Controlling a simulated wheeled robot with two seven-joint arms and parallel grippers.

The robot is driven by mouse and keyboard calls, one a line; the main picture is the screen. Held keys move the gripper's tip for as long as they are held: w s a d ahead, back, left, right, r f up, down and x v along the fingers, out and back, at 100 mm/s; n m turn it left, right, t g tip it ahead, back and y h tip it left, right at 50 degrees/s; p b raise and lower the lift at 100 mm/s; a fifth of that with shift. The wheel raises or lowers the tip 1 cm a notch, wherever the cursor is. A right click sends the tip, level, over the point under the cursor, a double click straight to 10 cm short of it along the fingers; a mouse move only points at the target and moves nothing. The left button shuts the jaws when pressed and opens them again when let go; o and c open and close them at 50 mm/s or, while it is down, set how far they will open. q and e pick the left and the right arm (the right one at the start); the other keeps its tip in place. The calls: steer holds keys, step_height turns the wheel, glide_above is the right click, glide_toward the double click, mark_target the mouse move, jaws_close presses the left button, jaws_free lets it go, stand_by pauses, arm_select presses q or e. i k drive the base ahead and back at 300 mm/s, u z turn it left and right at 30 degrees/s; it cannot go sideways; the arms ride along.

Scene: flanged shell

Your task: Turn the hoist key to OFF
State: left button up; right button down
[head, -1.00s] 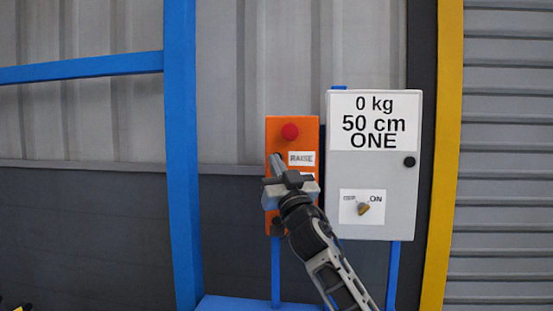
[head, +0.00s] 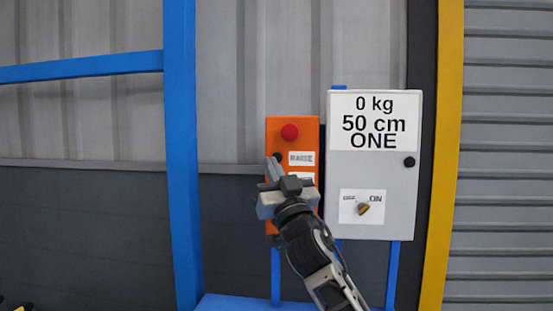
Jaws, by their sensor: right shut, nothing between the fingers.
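The hoist key (head: 363,208) is a small yellowish key on a white plate low on the grey control box. Its end points up and right, toward the word ON; the label to its left is too blurred to read. My right gripper (head: 273,165) is shut and empty, in front of the orange button box (head: 311,134), left of the grey box and apart from the key. Its tip is beside a dark button left of the RAISE label, and I cannot tell whether it touches. The gripper and wrist hide the lower part of the orange box. My left gripper is not in view.
The grey box (head: 380,170) carries a display (head: 374,121) reading 0 kg, 50 cm, ONE, and a black knob (head: 409,162). A red button (head: 290,132) tops the orange box. A blue post (head: 182,150) stands left; a yellow post (head: 442,150) stands right.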

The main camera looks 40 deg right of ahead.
mark_target(362, 209)
steer(key=k, duration=1.5)
